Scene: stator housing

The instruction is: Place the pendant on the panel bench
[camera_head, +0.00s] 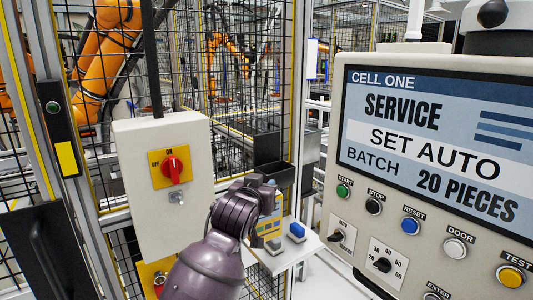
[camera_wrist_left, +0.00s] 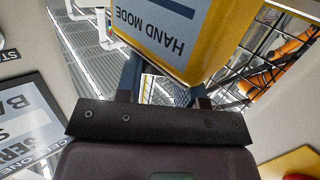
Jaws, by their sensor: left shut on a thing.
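The pendant is a yellow unit with a screen reading HAND MODE in the left wrist view (camera_wrist_left: 190,50); it appears upside down there. In the head view the yellow pendant (camera_head: 268,226) shows partly behind my left gripper (camera_head: 262,190). The gripper is shut on the pendant, with its two fingers at the pendant's near edge in the wrist view. The panel bench (camera_head: 283,261) is a small pale shelf below and behind the pendant. I cannot tell whether the pendant touches it. My right gripper is not in view.
A blue-topped block (camera_head: 297,231) sits on the bench to the right of the pendant. A black bin (camera_head: 272,172) is behind. A switch box (camera_head: 137,195) with a red knob stands left, and a large control panel (camera_head: 330,185) stands right. Mesh fencing (camera_head: 235,100) lies beyond.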

